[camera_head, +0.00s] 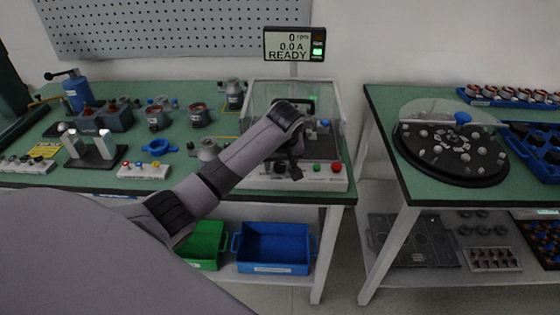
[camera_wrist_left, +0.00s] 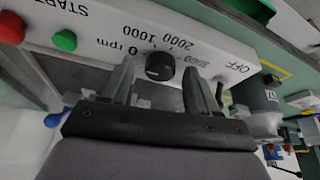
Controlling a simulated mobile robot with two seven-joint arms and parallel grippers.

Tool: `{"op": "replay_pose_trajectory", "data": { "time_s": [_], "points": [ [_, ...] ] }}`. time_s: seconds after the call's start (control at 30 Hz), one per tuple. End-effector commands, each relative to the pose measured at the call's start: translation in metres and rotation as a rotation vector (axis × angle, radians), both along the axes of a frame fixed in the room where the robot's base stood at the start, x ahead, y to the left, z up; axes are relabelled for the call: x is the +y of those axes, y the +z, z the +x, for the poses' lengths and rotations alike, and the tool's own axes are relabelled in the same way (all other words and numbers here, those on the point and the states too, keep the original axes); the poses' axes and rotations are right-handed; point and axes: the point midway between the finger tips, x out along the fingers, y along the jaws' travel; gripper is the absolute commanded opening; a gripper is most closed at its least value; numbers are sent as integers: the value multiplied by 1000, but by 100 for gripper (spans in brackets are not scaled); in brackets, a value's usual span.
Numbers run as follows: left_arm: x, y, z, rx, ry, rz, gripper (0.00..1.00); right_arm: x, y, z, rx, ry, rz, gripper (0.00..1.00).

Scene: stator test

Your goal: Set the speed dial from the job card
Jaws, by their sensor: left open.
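The black speed dial (camera_wrist_left: 160,66) sits on the white front panel of the test bench (camera_head: 262,183). Markings 0 rpm, 1000, 2000, a partly covered higher number and OFF show upside down around it in the left wrist view. I cannot tell where its pointer stands. My left gripper (camera_head: 292,174) is open, its fingers (camera_wrist_left: 158,82) on either side of the dial; I cannot tell whether they touch it. The display (camera_head: 294,44) reads 0 rpm, 0.0 A, READY. A yellow card (camera_head: 45,150) lies at the left; its text is too small to read. My right gripper is out of view.
A green START button (camera_wrist_left: 65,40) and a red button (camera_wrist_left: 11,27) are on the same panel. A clear guard (camera_head: 330,105) stands above the bench. Several motor parts (camera_head: 155,117) stand to the left. Blue (camera_head: 272,268) and green bins are below.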

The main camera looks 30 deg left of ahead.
Motion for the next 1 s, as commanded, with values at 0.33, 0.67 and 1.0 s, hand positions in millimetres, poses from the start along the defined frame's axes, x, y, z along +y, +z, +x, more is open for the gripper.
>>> {"op": "replay_pose_trajectory", "data": {
  "time_s": [0.33, 0.67, 1.0],
  "points": [
    [0, 0, 0, 0, 0, 0, 4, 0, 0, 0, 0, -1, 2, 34],
    [1, 0, -1, 1, -47, 2, 4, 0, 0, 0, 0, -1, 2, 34],
    [2, 1, -1, -2, -279, 1, 4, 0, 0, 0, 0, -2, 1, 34]
  ]
}}
